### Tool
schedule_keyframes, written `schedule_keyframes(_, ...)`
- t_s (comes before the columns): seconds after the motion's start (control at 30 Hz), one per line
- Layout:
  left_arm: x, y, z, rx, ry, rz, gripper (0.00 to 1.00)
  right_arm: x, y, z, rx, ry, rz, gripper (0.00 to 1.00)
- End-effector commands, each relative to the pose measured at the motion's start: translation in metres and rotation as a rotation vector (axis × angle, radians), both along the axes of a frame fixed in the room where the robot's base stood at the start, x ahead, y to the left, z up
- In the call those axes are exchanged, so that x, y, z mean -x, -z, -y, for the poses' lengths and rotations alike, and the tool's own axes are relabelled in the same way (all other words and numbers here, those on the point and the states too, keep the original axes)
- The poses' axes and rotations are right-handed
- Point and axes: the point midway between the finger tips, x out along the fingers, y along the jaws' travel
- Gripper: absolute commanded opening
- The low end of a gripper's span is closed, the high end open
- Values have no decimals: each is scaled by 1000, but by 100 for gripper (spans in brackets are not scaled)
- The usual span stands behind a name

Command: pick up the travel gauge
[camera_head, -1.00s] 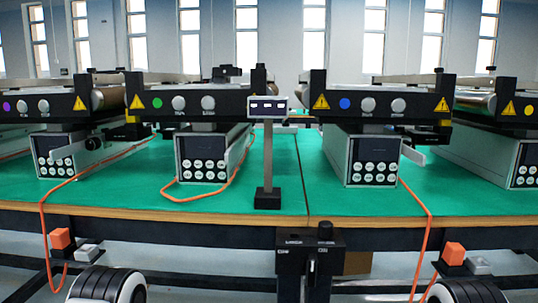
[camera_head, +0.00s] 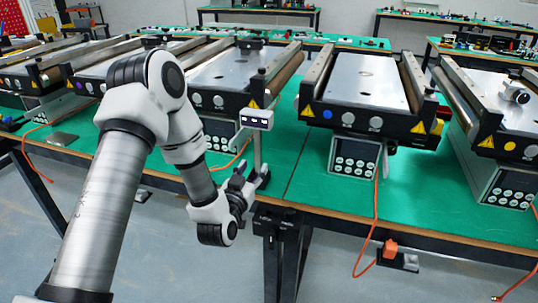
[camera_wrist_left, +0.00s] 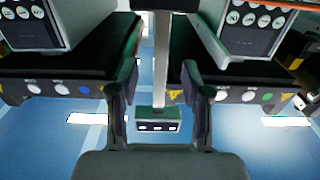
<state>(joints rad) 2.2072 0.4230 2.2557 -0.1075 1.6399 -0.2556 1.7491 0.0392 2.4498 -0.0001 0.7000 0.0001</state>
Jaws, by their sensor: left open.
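A small white display box (camera_head: 257,119) with dark windows sits on a thin grey post (camera_head: 257,150) near the table's front edge. It looks like the travel gauge, though no label confirms this. My left gripper (camera_head: 249,180) is low beside the post in the head view. In the left wrist view, which is upside down, the open fingers (camera_wrist_left: 159,78) stand either side of the post (camera_wrist_left: 162,60), with gaps visible. The display box also shows there (camera_wrist_left: 158,126). The gripper partly hides the post's base in the head view. My right gripper is not in view.
Conveyors stand on the green table on both sides of the post, including one with a blue button (camera_head: 358,84) at right. An orange cable (camera_head: 376,215) hangs over the front edge. Open green table top (camera_head: 310,185) lies right of the post.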

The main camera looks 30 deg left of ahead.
Motion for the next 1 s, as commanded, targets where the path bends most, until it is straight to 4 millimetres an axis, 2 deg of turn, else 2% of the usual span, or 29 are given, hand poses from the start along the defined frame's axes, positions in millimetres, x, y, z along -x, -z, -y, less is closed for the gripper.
schedule_keyframes(0.3, -48, 4, -13, 0, 2, -2, 48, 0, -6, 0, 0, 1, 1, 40)
schedule_keyframes(0.5, -50, 5, -14, 2, 2, -4, 48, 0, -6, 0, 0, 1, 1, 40)
schedule_keyframes(0.53, -50, 5, -14, 2, 2, -4, 44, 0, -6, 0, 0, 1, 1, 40)
schedule_keyframes(0.6, -50, 5, -14, 2, 2, -4, 20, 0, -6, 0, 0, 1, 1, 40)
schedule_keyframes(0.67, -50, 5, -14, 2, 2, -4, 0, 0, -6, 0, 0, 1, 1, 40)
schedule_keyframes(1.0, -50, 3, -14, 1, 2, 1, 0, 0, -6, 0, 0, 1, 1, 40)
